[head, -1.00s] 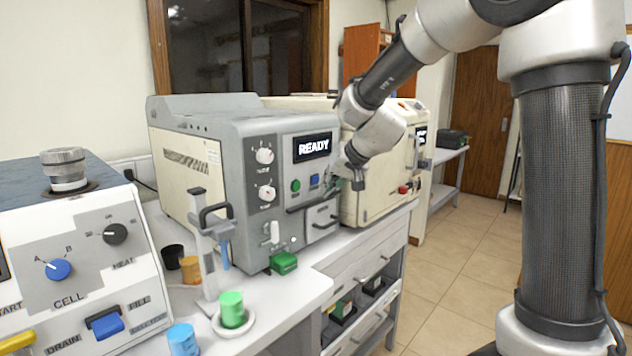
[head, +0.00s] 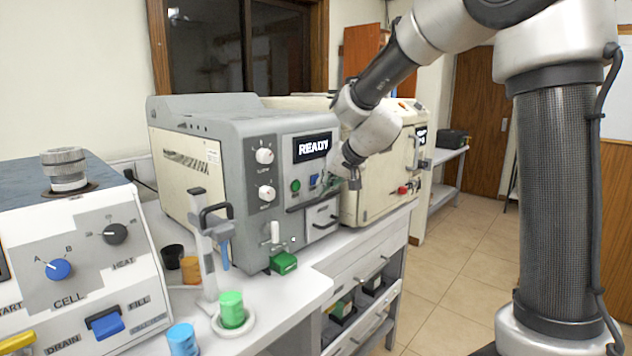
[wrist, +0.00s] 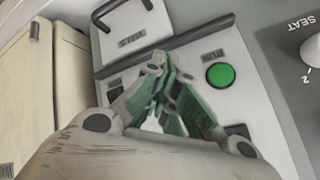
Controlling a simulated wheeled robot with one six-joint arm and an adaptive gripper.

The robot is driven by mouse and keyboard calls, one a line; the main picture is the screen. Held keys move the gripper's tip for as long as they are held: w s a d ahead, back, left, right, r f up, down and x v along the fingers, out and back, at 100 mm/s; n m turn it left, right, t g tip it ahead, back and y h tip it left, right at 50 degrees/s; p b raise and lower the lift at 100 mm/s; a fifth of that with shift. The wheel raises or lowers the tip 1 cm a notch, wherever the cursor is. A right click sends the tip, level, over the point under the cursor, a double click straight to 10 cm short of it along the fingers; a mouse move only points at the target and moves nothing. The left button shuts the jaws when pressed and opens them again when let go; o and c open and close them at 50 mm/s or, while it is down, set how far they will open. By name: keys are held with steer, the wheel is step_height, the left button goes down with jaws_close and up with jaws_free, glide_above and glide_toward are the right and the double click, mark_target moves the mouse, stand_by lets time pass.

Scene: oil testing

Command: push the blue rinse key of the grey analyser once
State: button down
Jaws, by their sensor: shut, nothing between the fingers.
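The grey analyser (head: 215,125) stands on the bench with its screen (head: 312,147) reading READY. Its round green RUN button (head: 295,186) shows clearly, also in the wrist view (wrist: 220,76). The blue rinse key (head: 313,181) is to the right of the green button in the head view, mostly covered by my fingers. In the wrist view it is hidden behind the fingers. My gripper (head: 327,182) is shut and empty, its fingertips (wrist: 157,60) close in front of the panel beside the green button. I cannot tell whether they touch the key.
A dark bar handle (wrist: 185,42) and a drawer (head: 321,214) sit just below the keys. A cream machine (head: 372,185) stands close on the right. A sampling stand (head: 207,245), a green block (head: 284,263) and several cups are in front.

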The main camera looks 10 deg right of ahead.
steer(key=shift+w+a, duration=0.25)
steer(key=shift+w, duration=0.1)
stand_by(0.4)
steer(key=shift+s+d, duration=0.5)
steer(key=shift+s, duration=0.2)
steer(key=shift+s+d, duration=0.75)
steer(key=shift+s, duration=0.25)
steer(key=shift+s+d, duration=0.75)
steer(key=shift+s, duration=0.25)
